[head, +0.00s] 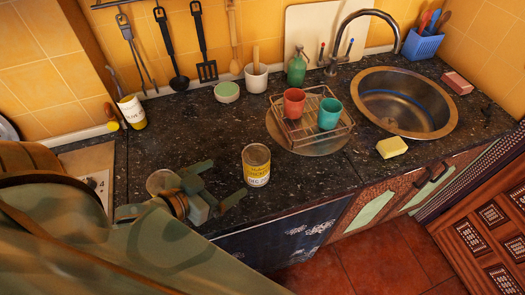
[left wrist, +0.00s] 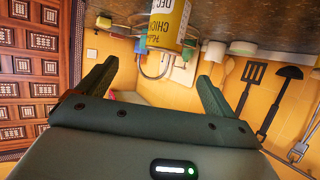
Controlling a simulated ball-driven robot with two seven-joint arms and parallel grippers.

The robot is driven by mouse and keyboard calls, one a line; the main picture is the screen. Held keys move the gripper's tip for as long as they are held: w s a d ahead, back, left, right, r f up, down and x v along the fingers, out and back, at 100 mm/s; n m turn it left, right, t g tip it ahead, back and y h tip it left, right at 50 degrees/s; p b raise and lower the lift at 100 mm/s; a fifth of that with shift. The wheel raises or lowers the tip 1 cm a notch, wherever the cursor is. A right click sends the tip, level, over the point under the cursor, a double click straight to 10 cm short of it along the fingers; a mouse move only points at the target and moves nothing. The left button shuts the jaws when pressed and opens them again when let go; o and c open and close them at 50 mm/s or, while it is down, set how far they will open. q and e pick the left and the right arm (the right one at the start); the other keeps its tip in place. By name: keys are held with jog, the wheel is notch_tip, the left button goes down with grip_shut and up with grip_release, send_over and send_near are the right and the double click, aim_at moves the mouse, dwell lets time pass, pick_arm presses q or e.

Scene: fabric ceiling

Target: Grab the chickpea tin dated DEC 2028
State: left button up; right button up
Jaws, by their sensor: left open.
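A yellow-and-white tin (head: 257,168) stands upright on the dark counter near its front edge. Its label reads partly as chickpeas with a date starting DEC; the year is too small to read surely. My left gripper (head: 230,180) is open and empty just left of this tin, apart from it. In the left wrist view, which is upside down, the tin (left wrist: 168,22) shows "CHIC" and "DEC" beyond the open fingers. A second tin (head: 158,180) is mostly hidden behind my left gripper; only its top shows and its label cannot be read. My right gripper is not in view.
A wire rack (head: 312,122) with a red cup (head: 294,102) and a teal cup (head: 330,114) stands behind the tin. A yellow sponge (head: 391,147) and the sink (head: 404,101) are to the right. A tin lettered like olives (head: 132,112) stands back left. The counter's middle is clear.

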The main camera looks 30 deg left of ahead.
aim_at(255, 155)
pick_arm(q)
jog(key=b+x, duration=0.1)
jog(key=x, duration=0.8)
jog(key=shift+w, duration=0.45)
jog(key=x, duration=0.4)
jog(key=b+x, duration=0.1)
jog(key=x, duration=0.1)
jog(key=shift+w+a+r, duration=0.15)
jog(key=shift+a+r, duration=0.15)
jog(key=shift+a, duration=0.1)
jog(key=shift+c, duration=0.3)
jog(key=c, duration=1)
jog(key=shift+r, duration=0.1)
jog(key=c, duration=0.3)
jog(key=shift+c, duration=0.2)
jog(key=shift+r, duration=0.1)
